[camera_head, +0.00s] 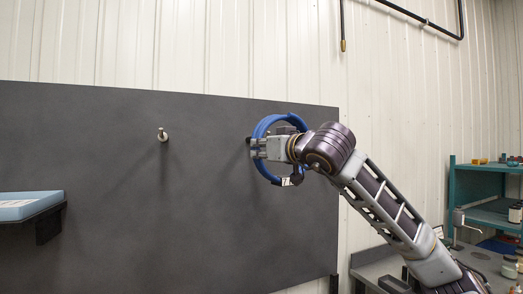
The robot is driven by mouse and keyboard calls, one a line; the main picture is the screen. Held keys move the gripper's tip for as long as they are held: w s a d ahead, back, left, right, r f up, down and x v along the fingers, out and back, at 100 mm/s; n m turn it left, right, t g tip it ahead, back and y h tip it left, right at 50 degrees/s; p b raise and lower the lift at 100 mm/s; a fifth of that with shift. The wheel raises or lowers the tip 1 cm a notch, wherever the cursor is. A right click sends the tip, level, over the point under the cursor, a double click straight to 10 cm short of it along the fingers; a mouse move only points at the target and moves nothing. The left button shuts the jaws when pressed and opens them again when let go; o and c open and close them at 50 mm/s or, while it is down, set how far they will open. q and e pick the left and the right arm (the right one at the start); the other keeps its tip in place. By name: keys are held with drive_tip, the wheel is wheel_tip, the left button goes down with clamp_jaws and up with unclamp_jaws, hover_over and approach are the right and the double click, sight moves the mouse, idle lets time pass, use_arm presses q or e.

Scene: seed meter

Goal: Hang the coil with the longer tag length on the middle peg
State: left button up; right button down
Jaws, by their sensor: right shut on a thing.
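A blue ring-shaped coil (262,127) stands upright in front of the dark board. My right gripper (259,148) reaches in from the right and is shut on the coil's left side. A small white tag (287,181) with dark print shows at the coil's lower right; its print is too small to read. A bare peg (162,135) with a light tip sticks out of the board to the left of the coil. A dark bit (249,140) at the coil's left edge may be another peg, mostly hidden by my gripper. My left gripper is not in view.
The dark board (110,220) covers much of the wall. A light blue flat thing (30,205) sits on a dark shelf (48,222) at the left. A teal rack (480,170) with jars and a grey bench (372,267) stand at the right.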

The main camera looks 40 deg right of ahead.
drive_tip(key=shift+w, duration=0.2)
drive_tip(key=shift+w+d+f, duration=0.1)
drive_tip(key=shift+w+d, duration=0.1)
drive_tip(key=shift+w, duration=0.3)
drive_tip(key=shift+w+d+f, duration=0.1)
drive_tip(key=shift+w+d, duration=0.05)
drive_tip(key=shift+w, duration=0.3)
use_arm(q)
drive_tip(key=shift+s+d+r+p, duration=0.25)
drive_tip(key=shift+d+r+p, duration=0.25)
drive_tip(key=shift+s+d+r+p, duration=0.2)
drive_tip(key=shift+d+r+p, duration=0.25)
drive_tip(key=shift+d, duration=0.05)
use_arm(e)
drive_tip(key=w+d+f, duration=0.1)
drive_tip(key=w+d, duration=0.1)
drive_tip(key=w, duration=0.4)
drive_tip(key=w+d+f, duration=0.2)
drive_tip(key=w, duration=0.4)
drive_tip(key=shift+f, duration=0.15)
drive_tip(key=shift+w, duration=0.1)
idle(0.4)
